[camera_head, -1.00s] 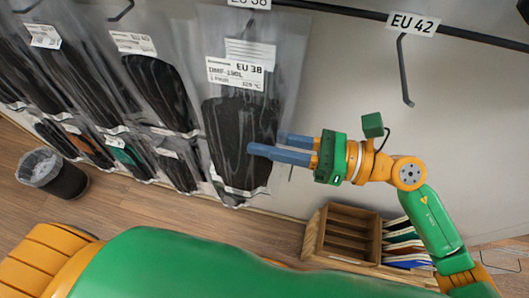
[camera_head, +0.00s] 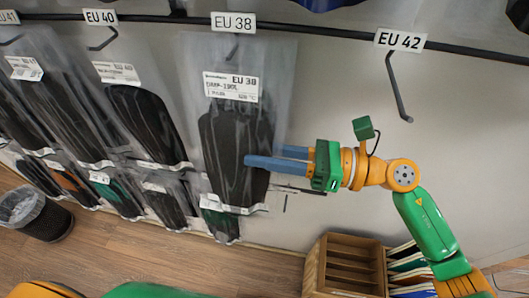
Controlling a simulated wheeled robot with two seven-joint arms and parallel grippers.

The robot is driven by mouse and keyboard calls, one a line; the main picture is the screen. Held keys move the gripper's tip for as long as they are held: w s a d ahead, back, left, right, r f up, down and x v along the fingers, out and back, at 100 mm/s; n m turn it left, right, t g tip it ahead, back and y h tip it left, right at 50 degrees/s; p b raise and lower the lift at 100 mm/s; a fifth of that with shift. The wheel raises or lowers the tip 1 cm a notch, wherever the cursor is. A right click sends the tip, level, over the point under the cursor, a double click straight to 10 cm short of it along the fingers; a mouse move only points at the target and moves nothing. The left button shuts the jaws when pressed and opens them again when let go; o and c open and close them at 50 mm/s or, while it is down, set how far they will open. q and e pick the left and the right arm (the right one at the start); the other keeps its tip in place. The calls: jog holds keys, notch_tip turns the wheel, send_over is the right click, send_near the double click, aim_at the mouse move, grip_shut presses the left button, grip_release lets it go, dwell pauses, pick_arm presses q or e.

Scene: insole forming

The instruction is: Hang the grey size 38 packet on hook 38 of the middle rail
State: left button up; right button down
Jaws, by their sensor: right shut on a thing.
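The grey size 38 packet (camera_head: 233,150) is a clear bag with a dark insole and a white "EU 38" label. It hangs upright below the EU 38 sign (camera_head: 234,22) of the middle rail (camera_head: 330,31). My right gripper (camera_head: 267,156) is shut on the packet at its right side, with blue fingers reaching in from the right. My left gripper is not in view.
Packets (camera_head: 145,115) hang close on the left, by the EU 40 sign (camera_head: 101,17). The EU 42 hook (camera_head: 399,88) on the right is empty. Lower packets (camera_head: 165,203) hang below. A wooden rack (camera_head: 345,268) and a waste bin (camera_head: 36,212) stand on the floor.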

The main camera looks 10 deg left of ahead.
jog(key=c, duration=0.6)
grip_release()
jog(key=shift+s+r, duration=0.1)
jog(key=shift+s, duration=0.05)
